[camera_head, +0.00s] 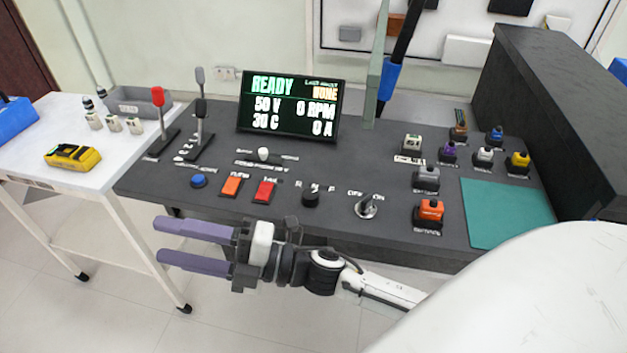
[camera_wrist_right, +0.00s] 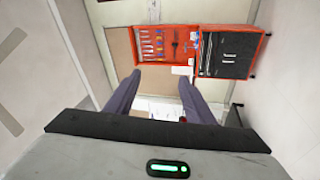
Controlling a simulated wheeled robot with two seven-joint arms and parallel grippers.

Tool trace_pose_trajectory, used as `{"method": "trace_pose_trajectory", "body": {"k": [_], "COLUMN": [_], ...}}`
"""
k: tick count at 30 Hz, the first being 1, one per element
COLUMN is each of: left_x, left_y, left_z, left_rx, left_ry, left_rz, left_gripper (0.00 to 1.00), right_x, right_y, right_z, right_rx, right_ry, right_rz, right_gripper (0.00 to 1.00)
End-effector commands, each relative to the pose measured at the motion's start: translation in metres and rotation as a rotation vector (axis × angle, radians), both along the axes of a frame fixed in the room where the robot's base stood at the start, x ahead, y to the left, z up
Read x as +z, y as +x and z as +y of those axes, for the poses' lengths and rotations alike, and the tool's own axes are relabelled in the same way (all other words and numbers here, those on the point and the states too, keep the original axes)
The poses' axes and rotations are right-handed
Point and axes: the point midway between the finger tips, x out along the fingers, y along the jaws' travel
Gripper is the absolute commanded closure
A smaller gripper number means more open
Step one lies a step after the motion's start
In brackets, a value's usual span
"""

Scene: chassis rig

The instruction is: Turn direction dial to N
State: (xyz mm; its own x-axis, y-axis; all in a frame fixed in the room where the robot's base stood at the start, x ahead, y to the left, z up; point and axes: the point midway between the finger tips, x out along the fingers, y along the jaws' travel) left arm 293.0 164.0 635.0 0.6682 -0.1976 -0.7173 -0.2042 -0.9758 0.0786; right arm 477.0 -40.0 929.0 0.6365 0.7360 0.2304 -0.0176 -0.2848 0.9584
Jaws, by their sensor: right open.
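The direction dial (camera_head: 311,197) is a black knob on the dark console, with small white letters R, N and F behind it. I cannot tell exactly where its pointer stands. My right gripper (camera_head: 157,239) is open and empty in front of the console's front edge, left of the dial and lower in the head view, with its purple fingers pointing left. Its fingers also show in the right wrist view (camera_wrist_right: 160,80), with nothing between them. My left gripper is not in view.
The console (camera_head: 360,160) carries a screen (camera_head: 290,105) reading READY, a silver key switch (camera_head: 367,207), red (camera_head: 265,191) and orange (camera_head: 231,187) switches, a blue button (camera_head: 198,181) and levers (camera_head: 203,125). A white cart (camera_head: 40,170) stands left. Floor in front is clear.

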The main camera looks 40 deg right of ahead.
Motion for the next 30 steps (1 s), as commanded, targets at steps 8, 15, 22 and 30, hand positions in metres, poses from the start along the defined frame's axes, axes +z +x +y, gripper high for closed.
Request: {"method": "trace_pose_trajectory", "body": {"k": [8,15,22,30], "left_x": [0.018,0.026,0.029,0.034], "left_y": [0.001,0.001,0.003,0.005], "left_z": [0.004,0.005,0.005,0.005], "left_rx": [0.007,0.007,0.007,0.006], "left_ry": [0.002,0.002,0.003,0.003], "left_rz": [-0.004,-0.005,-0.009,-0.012], "left_gripper": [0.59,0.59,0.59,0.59], "right_x": [0.006,-0.006,0.030,0.003], "right_y": [-0.040,0.008,0.023,0.022], "right_z": [0.009,-0.169,-0.269,-0.278], "right_rx": [0.721,1.312,1.564,1.592], "right_ry": [-0.908,-1.632,-1.899,-1.914], "right_rz": [-0.987,-1.155,-1.007,-0.983], "right_gripper": [0.51,0.51,0.51,0.51]}}
